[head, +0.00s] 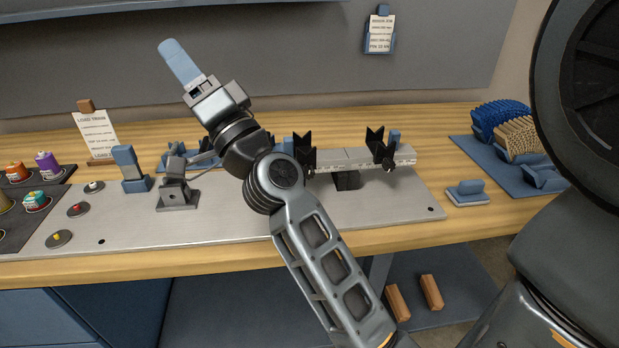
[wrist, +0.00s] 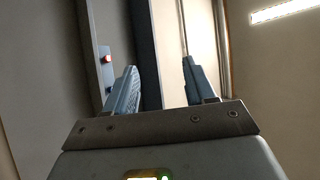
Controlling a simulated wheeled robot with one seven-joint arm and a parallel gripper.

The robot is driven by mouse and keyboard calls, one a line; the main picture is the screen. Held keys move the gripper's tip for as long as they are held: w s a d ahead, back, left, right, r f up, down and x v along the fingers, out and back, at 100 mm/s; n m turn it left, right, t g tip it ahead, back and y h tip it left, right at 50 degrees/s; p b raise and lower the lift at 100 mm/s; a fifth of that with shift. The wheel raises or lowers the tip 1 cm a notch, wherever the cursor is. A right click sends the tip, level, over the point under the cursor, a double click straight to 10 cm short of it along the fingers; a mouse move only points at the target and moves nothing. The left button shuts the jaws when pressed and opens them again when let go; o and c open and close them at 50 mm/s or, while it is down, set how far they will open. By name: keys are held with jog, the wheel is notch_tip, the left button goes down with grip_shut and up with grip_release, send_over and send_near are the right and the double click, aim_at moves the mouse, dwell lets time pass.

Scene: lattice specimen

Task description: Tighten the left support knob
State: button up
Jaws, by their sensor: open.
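Two black V-shaped supports stand on a metal rail (head: 350,160) with a printed scale. The left support (head: 306,152) is close to the right of my arm. Its knob cannot be made out; my arm covers part of that area. The right support (head: 379,146) has a small dark knob (head: 390,168) low on its front. My gripper (head: 177,57) is raised above the bench, left of the supports, pointing up and away from them. In the wrist view, its blue fingers (wrist: 160,72) are apart with nothing between them.
A grey metal plate (head: 220,222) lies on the wooden bench. A small clamp-like fixture (head: 176,190) and a blue block (head: 129,168) stand left of my arm. Colored spools (head: 47,165) sit at far left. Blue and tan lattice pieces (head: 500,118) stand at right.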

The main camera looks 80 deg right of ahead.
jog(key=s+d+f+m+g+h, duration=0.2)
jog(key=s+f+g+h, duration=0.15)
jog(key=f, duration=0.25)
jog(key=s+d+f+m+g+h, duration=0.2)
jog(key=s+f+m+g+h, duration=0.1)
jog(key=f+g, duration=0.25)
jog(key=g+b, duration=0.1)
jog(key=g, duration=0.6)
send_near(309, 175)
jog(key=shift+w+d+r+y, duration=0.15)
jog(key=shift+w+d+r, duration=0.1)
jog(key=shift+d, duration=0.15)
jog(key=shift+w+d+r+y, duration=0.1)
jog(key=shift+w+d+r, duration=0.2)
jog(key=shift+d, duration=0.15)
jog(key=shift+s+d+f, duration=0.1)
jog(key=shift+s+f, duration=0.1)
jog(key=shift+s, duration=0.1)
jog(key=shift+p+x, duration=0.55)
jog(key=shift+x, duration=3.25)
jog(key=shift+f, duration=0.15)
jog(key=shift+c, duration=0.5)
grip_shut()
